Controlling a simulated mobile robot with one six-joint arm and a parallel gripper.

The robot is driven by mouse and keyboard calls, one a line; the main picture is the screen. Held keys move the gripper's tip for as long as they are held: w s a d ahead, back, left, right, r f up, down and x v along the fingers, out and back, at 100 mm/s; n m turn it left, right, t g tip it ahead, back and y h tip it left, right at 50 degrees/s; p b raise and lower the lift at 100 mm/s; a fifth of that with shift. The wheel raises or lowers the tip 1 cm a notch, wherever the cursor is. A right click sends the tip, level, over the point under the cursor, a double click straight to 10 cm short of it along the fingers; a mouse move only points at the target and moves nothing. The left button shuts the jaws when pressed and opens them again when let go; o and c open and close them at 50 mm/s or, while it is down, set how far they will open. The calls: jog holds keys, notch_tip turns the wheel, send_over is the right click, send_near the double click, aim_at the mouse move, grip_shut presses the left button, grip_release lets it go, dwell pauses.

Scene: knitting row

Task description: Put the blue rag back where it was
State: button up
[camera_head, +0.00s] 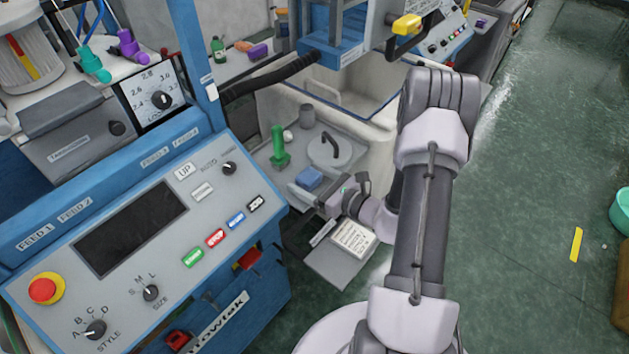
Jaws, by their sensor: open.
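A small blue rag (309,178), looking like a folded block, is on the grey shelf (262,156) of the machine in the middle of the head view. My gripper (307,190) reaches in from the right, low over the front of this shelf, and is open. Its fingers are right at the near side of the rag. I cannot tell whether the rag lies between the fingers or just behind them. The rag's underside and near edge are hidden by the gripper.
A green-handled tool (278,148), a round lid with a dark handle (329,150) and a grey cup (307,116) stand close to the rag. A paper card (353,238) lies on a lower plate in front. The blue control panel (130,240) fills the left.

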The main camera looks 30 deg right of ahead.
jog(key=p+v, duration=0.2)
jog(key=v, duration=1)
jog(key=s+a+r+n+g+y, duration=0.2)
jog(key=a+r+n+g+y, duration=0.1)
jog(key=a+r+n+g, duration=0.55)
jog(key=s+a+r+n+g+y, duration=0.25)
jog(key=a+r+n, duration=0.25)
jog(key=a+n, duration=0.45)
jog(key=s+a+r+n+t+h+b, duration=0.1)
jog(key=s+a+r+n+h+b, duration=0.2)
jog(key=s+r+n+h, duration=0.3)
jog(key=s+a+n+h, duration=0.1)
jog(key=n+h, duration=0.2)
jog(key=shift+s+r+n, duration=0.25)
jog(key=shift+n, duration=0.05)
